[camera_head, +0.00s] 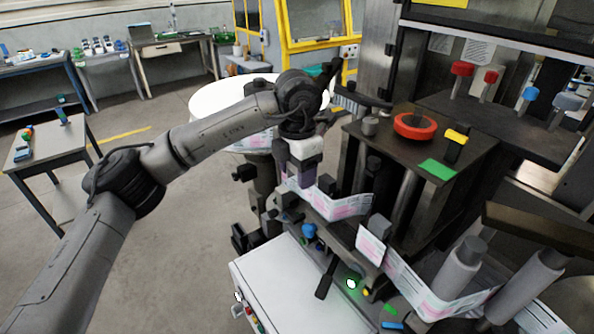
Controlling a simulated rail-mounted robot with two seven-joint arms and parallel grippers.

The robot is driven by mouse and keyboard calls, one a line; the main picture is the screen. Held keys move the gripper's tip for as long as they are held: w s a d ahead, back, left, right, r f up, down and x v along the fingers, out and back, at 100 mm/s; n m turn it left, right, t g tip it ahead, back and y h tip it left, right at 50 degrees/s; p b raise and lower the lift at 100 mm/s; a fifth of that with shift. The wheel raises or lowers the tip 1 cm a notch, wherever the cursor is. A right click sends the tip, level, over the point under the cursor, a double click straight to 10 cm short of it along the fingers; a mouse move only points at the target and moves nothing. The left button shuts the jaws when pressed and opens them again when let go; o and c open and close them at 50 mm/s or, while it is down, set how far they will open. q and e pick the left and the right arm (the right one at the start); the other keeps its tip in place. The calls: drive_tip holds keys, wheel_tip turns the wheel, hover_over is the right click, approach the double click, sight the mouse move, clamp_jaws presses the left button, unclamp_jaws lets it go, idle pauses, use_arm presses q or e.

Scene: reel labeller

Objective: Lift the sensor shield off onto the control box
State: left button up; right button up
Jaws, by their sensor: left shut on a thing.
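My left gripper (302,172) reaches in from the left and points down over the label web at the front of the machine. It is shut on a small dark, purple-tinted piece, the sensor shield (307,177), which is largely hidden by the fingers. I cannot tell whether the shield still touches the mount below it. The control box (290,288) is a white box with a flat top, below the gripper and in front of the machine. Its top looks mostly clear. My right gripper does not show.
The printed label web (345,204) runs close beside the gripper and on to rollers (459,270) at the right. A black lever (325,280) and a green-lit button (351,284) stand near the box's right side. A large white reel (212,100) is behind my arm.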

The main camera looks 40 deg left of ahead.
use_arm(q)
drive_tip(key=shift+r+p, duration=1.2)
drive_tip(key=shift+r, duration=0.45)
